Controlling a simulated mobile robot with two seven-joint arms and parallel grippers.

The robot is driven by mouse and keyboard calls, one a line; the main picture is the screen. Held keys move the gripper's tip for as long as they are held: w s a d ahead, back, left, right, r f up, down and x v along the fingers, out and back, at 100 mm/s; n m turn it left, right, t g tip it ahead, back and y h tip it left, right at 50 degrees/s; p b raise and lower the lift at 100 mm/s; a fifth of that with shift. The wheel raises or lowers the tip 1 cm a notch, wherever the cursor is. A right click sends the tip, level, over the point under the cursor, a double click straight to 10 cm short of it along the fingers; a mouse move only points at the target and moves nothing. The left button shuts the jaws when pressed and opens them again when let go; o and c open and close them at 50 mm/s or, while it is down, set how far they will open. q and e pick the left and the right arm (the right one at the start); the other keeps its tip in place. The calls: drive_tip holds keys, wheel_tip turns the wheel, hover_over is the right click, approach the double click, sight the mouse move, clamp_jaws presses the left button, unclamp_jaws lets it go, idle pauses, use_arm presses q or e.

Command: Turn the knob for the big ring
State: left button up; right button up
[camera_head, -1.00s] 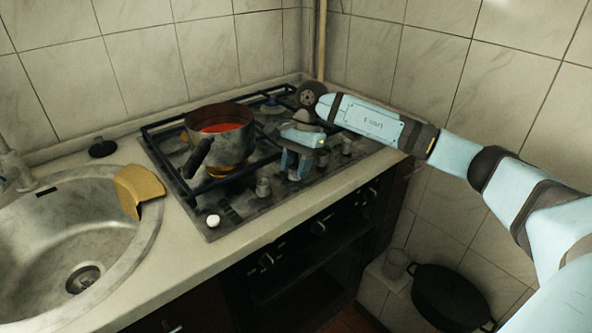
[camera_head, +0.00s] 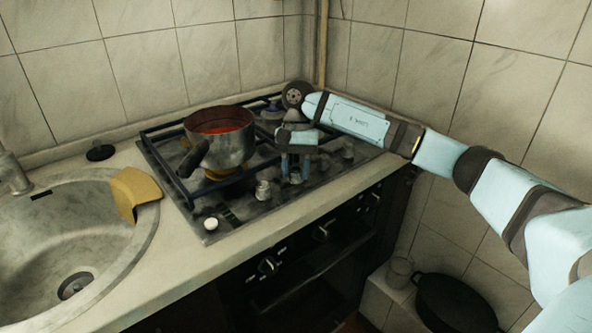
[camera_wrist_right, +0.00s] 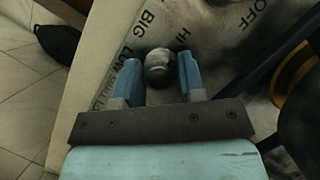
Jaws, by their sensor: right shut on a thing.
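The knob (camera_wrist_right: 158,66) is grey and rounded and stands on the hob top beside the printed word BIG. The words HI, OFF and LO are printed around it. My right gripper (camera_wrist_right: 160,72) has its two blue fingers on either side of this knob, shut on it. In the head view the right gripper (camera_head: 295,170) points down at the front of the hob (camera_head: 235,212), and its fingers partly hide the knob. My left gripper is not in view.
A metal pot (camera_head: 232,150) with red contents stands on the hob, its dark handle towards the front. Another knob (camera_head: 263,190) is left of my right gripper. A sink (camera_head: 110,262) with a yellow cloth (camera_head: 133,192) is at left. A dark pan (camera_head: 455,303) sits low at right.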

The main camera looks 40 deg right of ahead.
idle(0.3)
drive_tip(key=o, duration=0.9)
drive_tip(key=shift+r, duration=0.1)
drive_tip(key=shift+w+d+r, duration=0.1)
drive_tip(key=shift+w+r, duration=0.05)
drive_tip(key=shift+r, duration=0.15)
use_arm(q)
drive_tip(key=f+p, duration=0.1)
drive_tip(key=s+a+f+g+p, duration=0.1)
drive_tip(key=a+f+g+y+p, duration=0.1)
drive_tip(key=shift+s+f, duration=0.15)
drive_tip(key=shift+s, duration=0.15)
use_arm(e)
drive_tip(key=v, duration=1.3)
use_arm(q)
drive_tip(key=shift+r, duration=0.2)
